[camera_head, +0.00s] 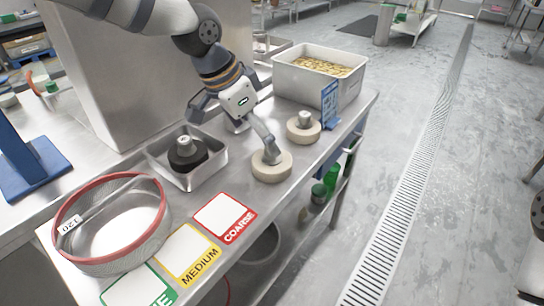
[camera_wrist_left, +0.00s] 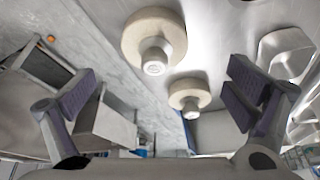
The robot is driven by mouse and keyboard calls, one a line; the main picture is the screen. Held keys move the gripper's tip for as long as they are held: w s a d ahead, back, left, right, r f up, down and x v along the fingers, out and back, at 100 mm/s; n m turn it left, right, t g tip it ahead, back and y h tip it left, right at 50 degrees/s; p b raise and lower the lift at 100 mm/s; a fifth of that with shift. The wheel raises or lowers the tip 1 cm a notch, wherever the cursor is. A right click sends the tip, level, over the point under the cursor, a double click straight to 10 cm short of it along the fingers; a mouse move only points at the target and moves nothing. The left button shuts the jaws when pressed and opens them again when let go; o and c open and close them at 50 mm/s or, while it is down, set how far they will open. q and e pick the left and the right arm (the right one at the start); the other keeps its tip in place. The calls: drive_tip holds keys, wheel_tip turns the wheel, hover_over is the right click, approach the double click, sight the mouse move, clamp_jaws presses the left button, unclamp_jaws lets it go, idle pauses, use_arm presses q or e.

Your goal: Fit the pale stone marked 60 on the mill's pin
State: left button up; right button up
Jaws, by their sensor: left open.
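Two pale round stones with knobs stand on the steel table: a nearer one (camera_head: 271,169) and a farther one (camera_head: 303,132). Both show in the left wrist view, one at the top (camera_wrist_left: 140,38) and one lower (camera_wrist_left: 190,95). I cannot read a 60 on either. My left gripper (camera_head: 232,132) is open and empty above the table. One finger hangs in front of the nearer stone and partly hides it; contact is unclear. The wrist view shows the fingers (camera_wrist_left: 160,90) spread wide. I cannot make out the mill's pin. My right gripper is not in view.
A dark disc with a metal knob (camera_head: 187,153) sits in a steel tray (camera_head: 155,160). A red-rimmed sieve (camera_head: 75,252) and coloured cards, including COARSE (camera_head: 225,216), lie nearer. A bin of pale pieces (camera_head: 290,80) and a blue sign (camera_head: 329,103) stand behind.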

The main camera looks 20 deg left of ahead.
sight(272, 159)
use_arm(q)
drive_tip(key=x, duration=0.7)
drive_tip(key=shift+d+f+b, duration=0.3)
drive_tip(key=shift+d, duration=0.05)
drive_tip(key=shift+r, duration=0.1)
drive_tip(key=c, duration=1.8)
